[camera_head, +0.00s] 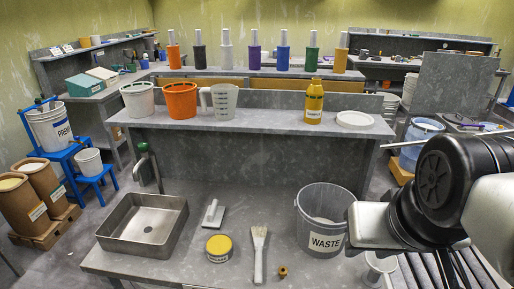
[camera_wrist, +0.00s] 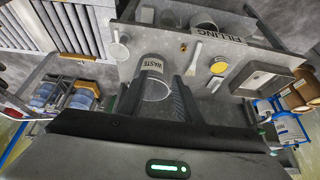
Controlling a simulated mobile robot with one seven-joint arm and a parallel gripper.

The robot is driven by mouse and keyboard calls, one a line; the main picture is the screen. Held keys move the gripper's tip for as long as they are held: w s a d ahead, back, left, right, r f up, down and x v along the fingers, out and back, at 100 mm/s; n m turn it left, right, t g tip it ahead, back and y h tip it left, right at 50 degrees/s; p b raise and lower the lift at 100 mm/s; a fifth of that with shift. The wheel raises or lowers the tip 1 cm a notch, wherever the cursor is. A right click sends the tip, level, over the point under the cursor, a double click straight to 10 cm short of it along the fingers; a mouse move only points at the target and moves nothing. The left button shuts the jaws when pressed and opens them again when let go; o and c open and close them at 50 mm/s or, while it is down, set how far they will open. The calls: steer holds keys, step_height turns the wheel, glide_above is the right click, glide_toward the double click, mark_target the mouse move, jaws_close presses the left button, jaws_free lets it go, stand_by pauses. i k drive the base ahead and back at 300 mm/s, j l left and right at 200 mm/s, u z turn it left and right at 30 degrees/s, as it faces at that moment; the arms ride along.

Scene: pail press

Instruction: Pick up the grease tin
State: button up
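The grease tin (camera_head: 219,247) is a short round tin with a yellow lid and a pale side label too small to read. It stands upright on the grey bench, right of the sink and left of the brush. In the wrist view the tin (camera_wrist: 218,67) shows right of the fingers, farther away. My gripper (camera_wrist: 159,82) is open, its two dark fingers apart with nothing held. The waste pail lies in the line of sight between them. The gripper is apart from the tin. In the head view my arm comes in from the right and the fingers are not seen.
The WASTE pail (camera_head: 323,218) stands right of the brush (camera_head: 259,250). A scraper (camera_head: 213,213) lies behind the tin; a small brown piece (camera_head: 282,271) is near the front edge. The metal sink (camera_head: 146,224) is left.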

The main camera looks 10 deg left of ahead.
mark_target(220, 247)
steer(key=i+j, duration=0.1)
steer(key=j, duration=0.35)
steer(key=i+j, duration=0.1)
steer(key=j, duration=0.3)
steer(key=i+j, duration=0.1)
steer(key=j, duration=0.35)
steer(key=i+j, duration=0.1)
steer(key=j, duration=0.35)
